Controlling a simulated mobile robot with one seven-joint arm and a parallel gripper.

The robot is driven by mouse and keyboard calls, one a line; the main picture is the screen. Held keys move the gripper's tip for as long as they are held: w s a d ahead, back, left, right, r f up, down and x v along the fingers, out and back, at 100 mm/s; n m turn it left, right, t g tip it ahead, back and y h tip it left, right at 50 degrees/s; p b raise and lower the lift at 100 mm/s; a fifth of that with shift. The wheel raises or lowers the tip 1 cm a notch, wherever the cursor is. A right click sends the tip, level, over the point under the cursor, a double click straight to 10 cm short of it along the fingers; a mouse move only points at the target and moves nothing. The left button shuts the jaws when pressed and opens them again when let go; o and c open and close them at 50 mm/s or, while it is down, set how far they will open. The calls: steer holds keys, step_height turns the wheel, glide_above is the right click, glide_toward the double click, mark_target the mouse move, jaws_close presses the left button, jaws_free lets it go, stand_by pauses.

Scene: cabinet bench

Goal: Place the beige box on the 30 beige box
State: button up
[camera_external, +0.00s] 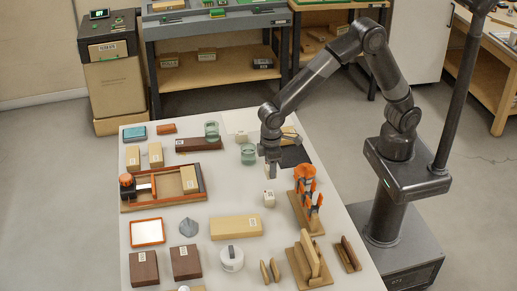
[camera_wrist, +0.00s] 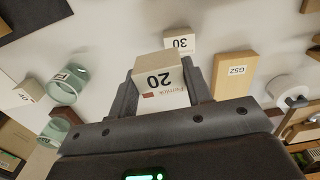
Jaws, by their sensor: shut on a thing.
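My gripper (camera_external: 271,172) is shut on a beige box marked 20 (camera_wrist: 160,82), which shows between the two fingers in the wrist view. In the external view the fingers hang above the table, and the held box is small and hard to make out. The 30 beige box (camera_external: 269,198) stands on the table just below my gripper in the external view. In the wrist view the 30 box (camera_wrist: 181,42) shows beyond the held box, with its 30 label visible and part of it hidden. The two boxes look apart.
An orange-topped tool stand (camera_external: 306,205) is close to the right of the 30 box. A long beige box (camera_external: 236,227) lies in front. Green glass jars (camera_external: 248,154) and a black mat (camera_external: 293,157) are behind. Bare white table lies left of the 30 box.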

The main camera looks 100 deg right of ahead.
steer(key=a+f, duration=0.1)
steer(key=w+a+f, duration=0.1)
steer(key=a, duration=0.1)
steer(key=shift+f, duration=2)
steer(key=o, duration=1)
steer(key=shift+f, duration=0.15)
